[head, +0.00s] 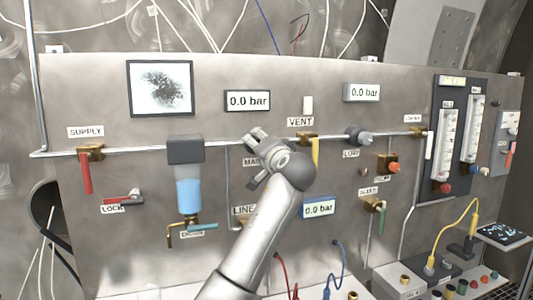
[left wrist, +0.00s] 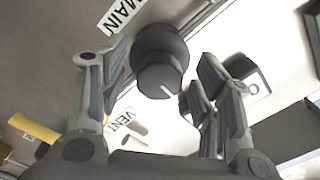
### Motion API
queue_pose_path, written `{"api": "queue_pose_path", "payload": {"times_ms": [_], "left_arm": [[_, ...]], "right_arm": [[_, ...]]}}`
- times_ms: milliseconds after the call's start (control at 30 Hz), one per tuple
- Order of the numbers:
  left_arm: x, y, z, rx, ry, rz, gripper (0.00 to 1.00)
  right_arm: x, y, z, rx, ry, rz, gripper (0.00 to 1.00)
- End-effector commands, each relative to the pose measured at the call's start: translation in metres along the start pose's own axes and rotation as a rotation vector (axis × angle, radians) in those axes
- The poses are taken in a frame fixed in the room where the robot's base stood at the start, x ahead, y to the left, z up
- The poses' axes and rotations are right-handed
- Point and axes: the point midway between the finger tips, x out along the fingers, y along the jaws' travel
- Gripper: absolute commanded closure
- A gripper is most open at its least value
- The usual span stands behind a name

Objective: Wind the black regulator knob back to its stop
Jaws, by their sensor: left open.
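The black regulator knob (left wrist: 160,72) shows in the left wrist view beside the MAIN label (left wrist: 122,14). It is a dark round body with a smaller cap and a white line on the cap. My left gripper (left wrist: 160,82) is open, with one finger on each side of the knob. I see no clear contact between the fingers and the knob. In the head view my left gripper (head: 259,157) is at the MAIN place on the panel and hides most of the knob there. My right gripper is not in view.
The steel panel (head: 90,235) carries a yellow VENT lever (head: 316,151) just right of my gripper and a second grey regulator (head: 358,136) farther right. A blue-bowled filter (head: 188,190) is to the left. The displays (head: 247,101) read 0.0 bar.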

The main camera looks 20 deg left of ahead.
Motion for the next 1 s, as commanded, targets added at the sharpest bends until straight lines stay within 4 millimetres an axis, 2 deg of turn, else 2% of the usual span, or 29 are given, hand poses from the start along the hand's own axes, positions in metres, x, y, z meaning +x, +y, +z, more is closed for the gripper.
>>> {"api": "queue_pose_path", "payload": {"times_ms": [167, 400, 533, 700, 1000], "left_arm": [[-0.028, 0.001, -0.001, -0.003, 0.003, 0.002, 0.42], [-0.078, 0.002, -0.001, -0.002, 0.002, 0.004, 0.42], [-0.099, 0.002, 0.0, -0.001, 0.001, 0.004, 0.42], [-0.112, 0.002, 0.0, -0.001, -0.001, 0.003, 0.42], [-0.114, 0.002, 0.0, 0.0, -0.001, 0.003, 0.42]], "right_arm": [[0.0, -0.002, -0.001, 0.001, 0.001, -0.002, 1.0], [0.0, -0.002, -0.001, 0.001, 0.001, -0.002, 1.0], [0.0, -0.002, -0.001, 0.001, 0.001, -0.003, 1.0], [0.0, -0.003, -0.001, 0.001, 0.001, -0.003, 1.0], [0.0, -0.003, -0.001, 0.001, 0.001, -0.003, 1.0]]}}
